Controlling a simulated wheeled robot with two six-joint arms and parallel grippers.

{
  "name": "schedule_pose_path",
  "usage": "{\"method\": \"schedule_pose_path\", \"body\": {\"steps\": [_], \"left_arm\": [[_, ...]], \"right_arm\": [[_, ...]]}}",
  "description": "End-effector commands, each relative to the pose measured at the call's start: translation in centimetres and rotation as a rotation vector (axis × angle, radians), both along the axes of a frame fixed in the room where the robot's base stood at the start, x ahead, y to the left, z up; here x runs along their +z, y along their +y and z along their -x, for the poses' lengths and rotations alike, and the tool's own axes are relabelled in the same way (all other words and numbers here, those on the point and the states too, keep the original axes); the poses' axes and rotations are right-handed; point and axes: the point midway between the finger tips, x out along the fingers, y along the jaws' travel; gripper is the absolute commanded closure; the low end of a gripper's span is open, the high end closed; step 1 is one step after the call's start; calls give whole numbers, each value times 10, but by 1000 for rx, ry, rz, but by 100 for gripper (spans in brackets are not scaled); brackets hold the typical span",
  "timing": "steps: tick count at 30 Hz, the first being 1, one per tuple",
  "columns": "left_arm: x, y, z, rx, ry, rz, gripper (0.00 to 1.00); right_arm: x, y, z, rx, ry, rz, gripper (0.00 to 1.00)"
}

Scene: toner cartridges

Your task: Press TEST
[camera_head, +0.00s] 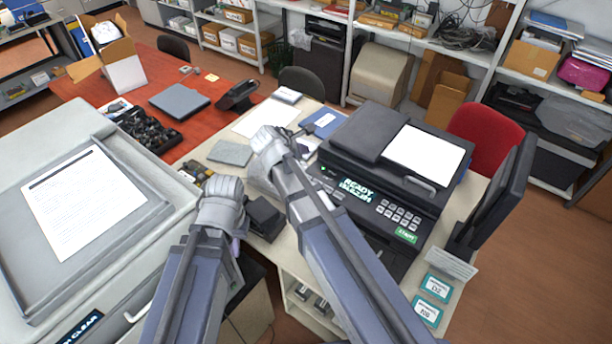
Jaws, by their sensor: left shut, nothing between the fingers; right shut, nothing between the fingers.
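The black printer (345,187) stands on the cream table, its lit display (356,190) reading READY above a second line that I cannot read surely. Its keypad (398,213) has several pale keys and a green key (406,235) with a small label that I cannot read surely. My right gripper (262,184) is shut and empty, left of the printer and apart from the green key. My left gripper (238,238) is shut and empty, further left, beside the large grey machine. The wrists partly hide both grippers' fingertips. I cannot make out a key marked TEST.
A large grey machine (120,260) with a printed sheet fills the left. A black block (265,216) lies near my grippers. A dark monitor (500,190) stands right of the printer. Two teal-labelled boxes (428,311) lie at the table's front right. A red chair (487,135) stands behind.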

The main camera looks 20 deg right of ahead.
Motion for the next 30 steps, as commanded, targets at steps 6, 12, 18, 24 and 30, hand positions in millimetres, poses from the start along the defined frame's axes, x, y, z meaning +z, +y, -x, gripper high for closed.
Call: {"method": "schedule_pose_path", "body": {"steps": [6, 12, 18, 24, 30], "left_arm": [[-10, 0, 0, 1, 0, 0, 100], [-31, 0, 0, 2, -1, 0, 100], [-59, 0, -1, 5, -2, 0, 100], [-82, 0, -1, 4, -4, 0, 100], [-89, 0, -1, 2, -3, 0, 100]], "right_arm": [[-10, 0, 0, -1, -1, 0, 100], [-31, 0, 0, -1, -1, 0, 100], [-59, 0, 0, -1, -1, 0, 100], [-82, 0, 0, -1, -1, 0, 100], [-89, 0, 0, -1, -1, 0, 100]]}}
